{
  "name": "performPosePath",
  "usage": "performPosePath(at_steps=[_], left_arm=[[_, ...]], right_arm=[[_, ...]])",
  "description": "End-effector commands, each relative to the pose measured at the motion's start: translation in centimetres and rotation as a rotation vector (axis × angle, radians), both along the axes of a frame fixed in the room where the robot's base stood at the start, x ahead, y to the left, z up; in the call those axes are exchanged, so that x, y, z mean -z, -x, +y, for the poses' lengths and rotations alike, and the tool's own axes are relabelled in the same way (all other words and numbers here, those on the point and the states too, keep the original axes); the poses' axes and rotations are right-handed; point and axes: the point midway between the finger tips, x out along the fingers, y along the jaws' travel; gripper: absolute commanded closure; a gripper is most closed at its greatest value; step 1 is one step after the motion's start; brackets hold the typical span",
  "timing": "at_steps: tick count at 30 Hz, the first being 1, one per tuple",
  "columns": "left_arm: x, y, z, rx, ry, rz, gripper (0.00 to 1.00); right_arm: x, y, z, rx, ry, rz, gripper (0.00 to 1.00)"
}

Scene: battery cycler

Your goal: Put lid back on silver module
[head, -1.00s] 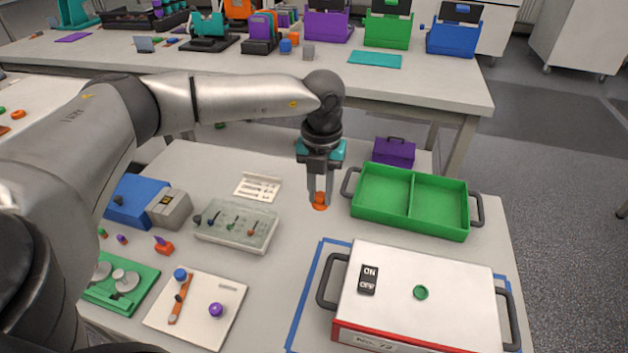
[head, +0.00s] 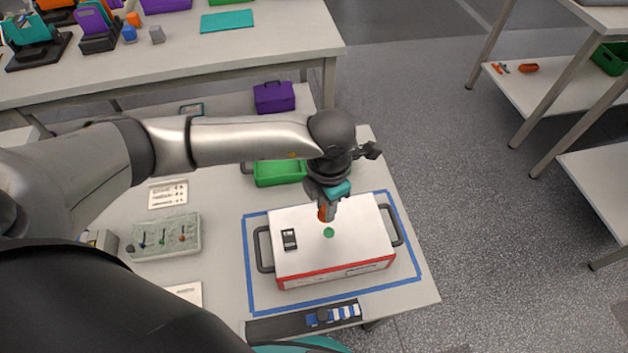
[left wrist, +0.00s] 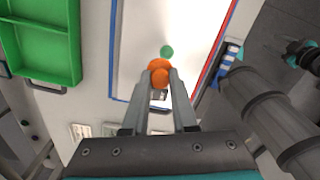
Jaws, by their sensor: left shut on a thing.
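The box (head: 345,250) has a white top, a red lower edge and dark side handles. It sits inside a blue tape outline on the table, with a round green spot (head: 328,232) and an ON/OFF switch (head: 289,239) on top. My left gripper (head: 326,212) is shut on a small round orange piece (head: 323,214), which also shows between the fingertips in the left wrist view (left wrist: 159,71). It is over the box top, close to the green spot; I cannot tell whether the piece touches the top. No thing in view is plainly a silver module.
A green tray (head: 278,174) lies behind the box, partly hidden by my left arm. A purple case (head: 273,97) stands farther back. A dark strip with blue and white pieces (head: 338,313) lies along the near edge.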

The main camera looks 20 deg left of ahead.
Motion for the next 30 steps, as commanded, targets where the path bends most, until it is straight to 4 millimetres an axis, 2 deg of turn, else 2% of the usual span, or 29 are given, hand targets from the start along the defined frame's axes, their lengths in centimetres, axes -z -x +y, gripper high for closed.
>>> performPosePath(at_steps=[1, 4, 11, 30], left_arm=[[-0.5, 0.3, -0.4, 0.018, 0.001, 0.001, 1.00], [-0.6, 0.6, -0.8, 0.040, 0.001, 0.001, 1.00], [0.1, 0.7, -0.9, 0.048, -0.001, -0.001, 1.00], [5.6, 0.7, -0.9, 0.046, 0.000, 0.000, 1.00]], right_arm=[[-0.7, 0.3, 0.3, 0.000, -0.003, 0.005, 0.50], [-0.9, 0.4, 0.7, -0.001, -0.009, 0.006, 0.50], [-0.4, 0.1, 1.0, 0.000, -0.012, 0.003, 0.50], [4.1, -0.3, 0.3, 0.001, -0.004, -0.006, 0.50]])
